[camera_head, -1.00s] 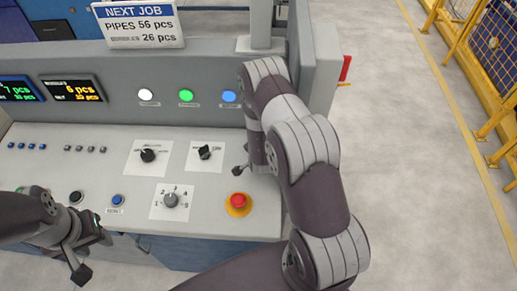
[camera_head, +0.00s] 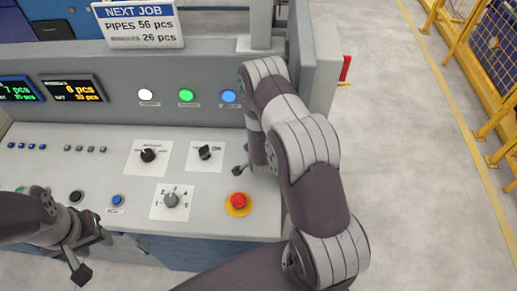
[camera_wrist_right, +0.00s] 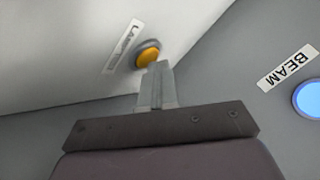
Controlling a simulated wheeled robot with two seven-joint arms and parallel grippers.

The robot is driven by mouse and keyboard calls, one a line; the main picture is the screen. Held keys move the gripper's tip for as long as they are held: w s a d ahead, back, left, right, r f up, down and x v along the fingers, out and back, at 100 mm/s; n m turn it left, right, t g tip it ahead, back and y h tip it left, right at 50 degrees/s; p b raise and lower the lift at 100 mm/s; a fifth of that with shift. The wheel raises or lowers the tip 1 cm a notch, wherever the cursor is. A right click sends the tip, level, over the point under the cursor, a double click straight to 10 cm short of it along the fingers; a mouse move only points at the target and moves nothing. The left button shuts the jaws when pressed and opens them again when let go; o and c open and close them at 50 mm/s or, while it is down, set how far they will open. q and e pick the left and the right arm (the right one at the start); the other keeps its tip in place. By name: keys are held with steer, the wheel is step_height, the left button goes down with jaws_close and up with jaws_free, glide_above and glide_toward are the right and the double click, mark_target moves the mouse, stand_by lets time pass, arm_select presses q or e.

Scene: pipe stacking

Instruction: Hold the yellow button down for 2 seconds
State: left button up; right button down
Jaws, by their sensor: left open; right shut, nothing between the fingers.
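The yellow button (camera_wrist_right: 148,56) shows in the right wrist view, round in a dark ring on a light panel beside a printed label. My right gripper (camera_wrist_right: 158,68) is shut and empty, its fingertips overlapping the button's lower edge in the picture. I cannot tell whether they touch it or how far it is pressed. In the head view the yellow button and the right fingertips are hidden behind my right arm. My left gripper (camera_head: 104,238) is open at the lower left, near the console's front edge.
The console (camera_head: 225,160) carries a red stop button (camera_head: 239,200), rotary knobs (camera_head: 171,200) and lit white, green and blue buttons (camera_head: 186,96). In the right wrist view a blue button (camera_wrist_right: 310,98) sits beside a BEAM label. Clear floor and a yellow fence lie right.

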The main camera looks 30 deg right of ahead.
steer(key=shift+r+p, duration=0.5)
steer(key=shift+r, duration=0.25)
steer(key=shift+r+p, duration=1.9)
steer(key=shift+r, duration=0.7)
steer(key=shift+f, duration=0.1)
